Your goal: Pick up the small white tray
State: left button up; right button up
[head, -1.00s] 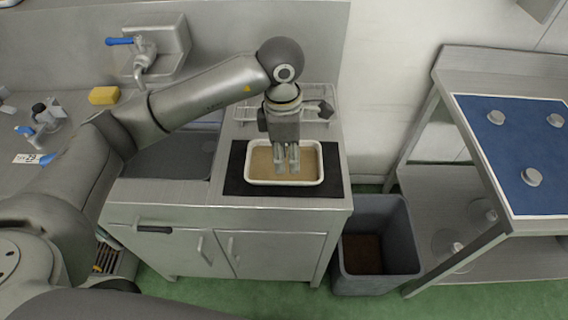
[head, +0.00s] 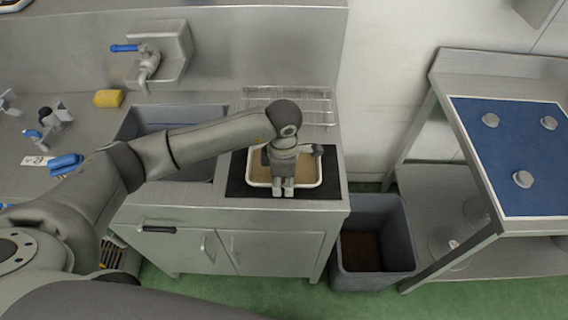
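The small white tray (head: 320,178) lies on a black mat (head: 237,180) on the steel counter. It has a pale raised rim and a brown inside. My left gripper (head: 283,188) is over the tray's near side, fingers pointing down at the near rim. A narrow gap shows between the two fingers, and nothing is seen held. Whether the fingertips touch the rim is not clear. The gripper and wrist hide the middle of the tray and part of its near rim. My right gripper is not in view.
A wire rack (head: 300,101) stands behind the tray, with a sink (head: 190,115) and blue-handled tap (head: 148,62) to the left. A yellow sponge (head: 108,98) lies behind my arm. A grey bin (head: 371,250) and a blue-topped table (head: 520,150) stand right.

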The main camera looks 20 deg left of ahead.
pick_arm(q)
grip_shut()
dwell(0.5)
